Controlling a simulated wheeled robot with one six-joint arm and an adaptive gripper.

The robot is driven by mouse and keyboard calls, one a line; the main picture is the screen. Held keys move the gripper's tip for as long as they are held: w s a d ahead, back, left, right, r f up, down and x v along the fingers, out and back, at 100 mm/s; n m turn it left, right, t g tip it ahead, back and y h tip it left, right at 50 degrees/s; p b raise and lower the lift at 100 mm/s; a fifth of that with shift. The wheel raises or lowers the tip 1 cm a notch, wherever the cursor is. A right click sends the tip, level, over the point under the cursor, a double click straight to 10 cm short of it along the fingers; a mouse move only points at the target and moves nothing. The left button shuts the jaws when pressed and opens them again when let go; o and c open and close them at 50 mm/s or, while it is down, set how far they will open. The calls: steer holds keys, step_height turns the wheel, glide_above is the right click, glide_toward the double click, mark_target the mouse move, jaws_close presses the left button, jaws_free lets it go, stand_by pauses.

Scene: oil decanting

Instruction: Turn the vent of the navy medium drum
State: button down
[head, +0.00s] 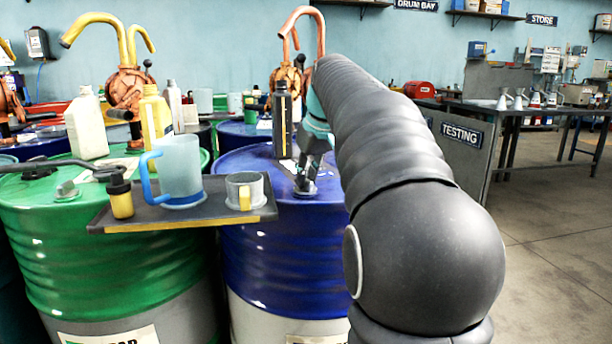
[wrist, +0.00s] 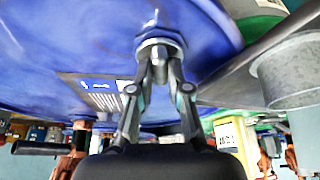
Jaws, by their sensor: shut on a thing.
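The navy drum (head: 270,246) stands in the middle of the head view, with a white lower band. It also fills the upper part of the wrist view (wrist: 60,42). Its vent is a small grey metal fitting (wrist: 158,47) on the top, seen near the right of the lid in the head view (head: 305,191). My gripper (wrist: 159,70) is shut on the vent, with one finger on each side of it. In the head view my gripper (head: 306,178) reaches down to the vent from above. Whether the vent has turned cannot be told.
A dark tray (head: 140,223) with a clear jug (head: 180,168), a metal cup (head: 245,190) and a small amber bottle (head: 121,200) juts out left of my gripper. A dark bottle (head: 282,125) stands behind on the drum. A green drum (head: 110,260) is at left.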

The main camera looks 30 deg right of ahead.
steer(key=n+y, duration=0.1)
steer(key=n, duration=0.3)
steer(key=shift+w+d+f+n+g+y, duration=0.1)
steer(key=shift+d+n+g+y, duration=0.1)
steer(key=shift+n+g+y, duration=0.15)
steer(key=n, duration=0.2)
steer(key=n+g+y, duration=0.1)
steer(key=n, duration=0.2)
steer(key=shift+w+g+y, duration=0.1)
steer(key=shift+g+y, duration=0.15)
steer(key=shift+n, duration=0.25)
steer(key=c, duration=1.1)
jaws_free()
steer(key=shift+d, duration=0.1)
steer(key=shift+v, duration=3.7)
